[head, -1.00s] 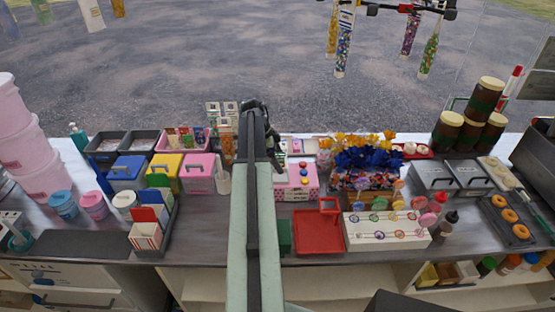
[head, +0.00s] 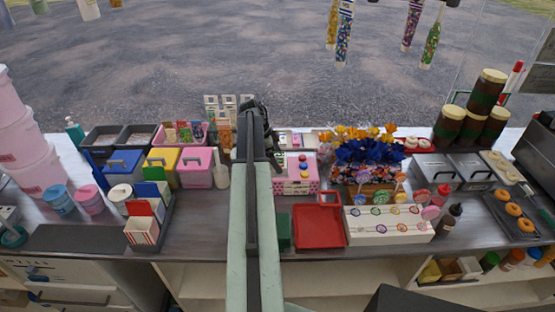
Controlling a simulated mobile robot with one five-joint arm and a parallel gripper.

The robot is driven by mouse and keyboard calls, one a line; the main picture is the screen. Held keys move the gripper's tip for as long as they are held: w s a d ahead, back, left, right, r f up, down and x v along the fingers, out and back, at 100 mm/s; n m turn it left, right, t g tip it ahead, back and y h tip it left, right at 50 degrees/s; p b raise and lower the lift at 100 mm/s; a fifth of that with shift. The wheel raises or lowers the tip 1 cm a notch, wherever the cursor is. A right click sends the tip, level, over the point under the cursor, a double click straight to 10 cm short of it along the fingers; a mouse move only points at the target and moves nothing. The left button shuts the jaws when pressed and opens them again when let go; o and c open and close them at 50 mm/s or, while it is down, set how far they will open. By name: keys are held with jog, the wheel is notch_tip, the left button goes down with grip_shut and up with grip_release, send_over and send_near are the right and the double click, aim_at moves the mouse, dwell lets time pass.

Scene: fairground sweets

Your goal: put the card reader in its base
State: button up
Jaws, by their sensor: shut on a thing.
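My gripper (head: 268,135) is dark and lies at the far end of my arm, over the back of the counter. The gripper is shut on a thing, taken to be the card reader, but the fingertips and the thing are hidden. I cannot make out the card reader or its base anywhere else on the counter.
Right of my arm are a pink dotted box (head: 297,187), a red tray (head: 319,232), a white lollipop stand (head: 385,229) and blue and yellow flowers (head: 370,152). Left are lidded boxes (head: 195,174) and a carton rack (head: 166,226). The dark mat (head: 75,239) is bare.

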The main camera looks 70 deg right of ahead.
jog(key=shift+f, duration=0.15)
jog(key=shift+f+b, duration=0.3)
jog(key=shift+b, duration=0.1)
jog(key=shift+a, duration=0.15)
jog(key=o, duration=1.2)
jog(key=shift+o, duration=0.2)
jog(key=shift+a, duration=0.1)
jog(key=r+p, duration=0.9)
jog(key=shift+d+r, duration=0.15)
jog(key=shift+d, duration=0.1)
jog(key=shift+w+f, duration=0.15)
jog(key=shift+f, duration=0.05)
